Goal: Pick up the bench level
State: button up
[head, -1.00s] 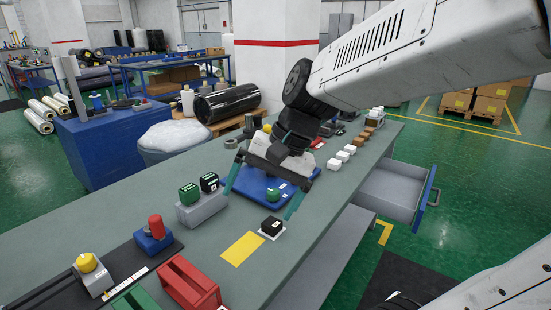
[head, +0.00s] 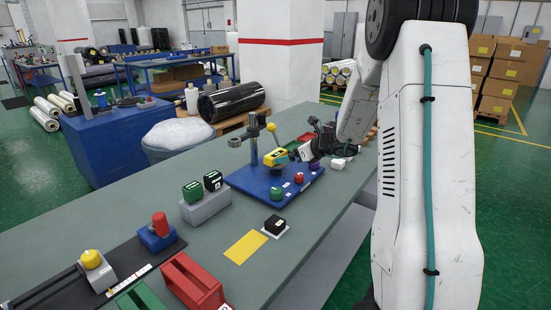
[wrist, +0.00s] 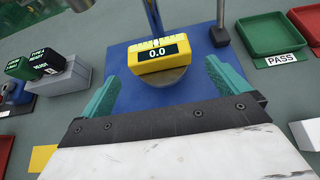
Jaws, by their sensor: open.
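The bench level appears to be the yellow block with a scale and a 0.0 display (wrist: 160,52). In the wrist view it sits on a grey round pad over a blue base (wrist: 135,100). It also shows in the head view (head: 271,157), beside an upright post. My gripper (wrist: 160,72) is open and empty, its two teal fingers spread to the left and right. The block lies just beyond and between the fingertips, with gaps on both sides. In the head view my gripper is right of the block, and its fingertips are not clear.
A dark post (wrist: 220,25) rises right of the block. A grey holder with green and black blocks (head: 204,207) stands left of the blue base. A yellow mat (head: 245,247) lies in front.

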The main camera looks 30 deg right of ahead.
aim_at(278, 154)
jog(key=x, duration=0.6)
jog(key=shift+w+a+r, duration=0.1)
jog(key=shift+w+r, duration=0.05)
jog(key=shift+r, duration=0.25)
jog(key=c, duration=0.9)
jog(key=shift+r, duration=0.1)
